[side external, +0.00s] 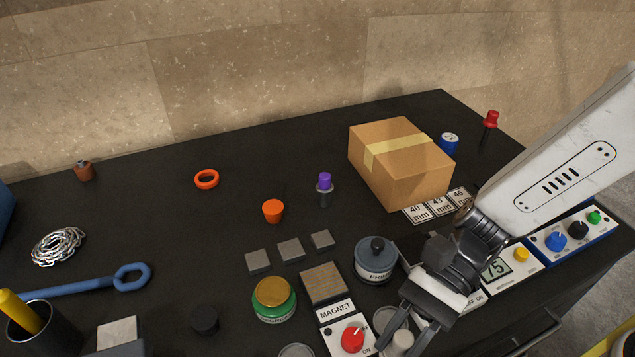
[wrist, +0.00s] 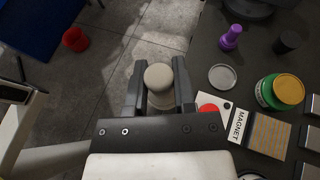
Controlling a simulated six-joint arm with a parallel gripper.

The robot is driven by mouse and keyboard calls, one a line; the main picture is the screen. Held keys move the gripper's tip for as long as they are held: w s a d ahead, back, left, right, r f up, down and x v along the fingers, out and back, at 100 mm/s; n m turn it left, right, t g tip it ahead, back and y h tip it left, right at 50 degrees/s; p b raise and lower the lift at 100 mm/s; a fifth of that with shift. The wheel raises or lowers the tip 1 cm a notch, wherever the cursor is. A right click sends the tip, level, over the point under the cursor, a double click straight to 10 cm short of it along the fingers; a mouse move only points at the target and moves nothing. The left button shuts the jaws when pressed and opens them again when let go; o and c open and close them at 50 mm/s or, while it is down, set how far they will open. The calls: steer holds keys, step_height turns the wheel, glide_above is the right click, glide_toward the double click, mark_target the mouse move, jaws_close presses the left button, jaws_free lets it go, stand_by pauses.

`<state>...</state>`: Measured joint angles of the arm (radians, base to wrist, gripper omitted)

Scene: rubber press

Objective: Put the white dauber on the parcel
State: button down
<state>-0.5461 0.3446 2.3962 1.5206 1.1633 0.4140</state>
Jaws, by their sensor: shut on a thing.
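The white dauber (wrist: 158,77) is between the fingers of my gripper (wrist: 158,68) in the wrist view, its round pale head facing the camera. In the side view the dauber (side external: 401,343) shows low at the bottom edge, between the fingers of my gripper (side external: 403,335), which is shut on it. Its lower end is cut off there. The parcel (side external: 420,186) is a brown cardboard box with a pale tape strip, at the back right of the black table. Its top is bare. My gripper is well in front of it.
A magnet panel with a red knob (side external: 352,337) is beside my gripper.

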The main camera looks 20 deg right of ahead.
steer(key=w+d+r+m+t+h, duration=0.1)
steer(key=w+d+r+m+t, duration=0.2)
steer(key=w+d+m+t, duration=0.55)
steer(key=w+d+r+m+t+h, duration=0.1)
steer(key=w+d+r+m+t, duration=0.4)
steer(key=w+d, duration=0.7)
steer(key=w+d+r+m+t+h, duration=0.2)
steer(key=w+d+m+t+h, duration=0.2)
steer(key=w+d, duration=0.35)
glide_above(400, 143)
steer(key=shift+s+f, duration=0.2)
steer(key=shift+f, duration=2.1)
steer(key=shift+s+f, duration=0.15)
steer(key=shift+f, duration=2.1)
steer(key=shift+w+f, duration=0.2)
steer(key=shift+f, duration=1.6)
steer(key=shift+f, duration=0.15)
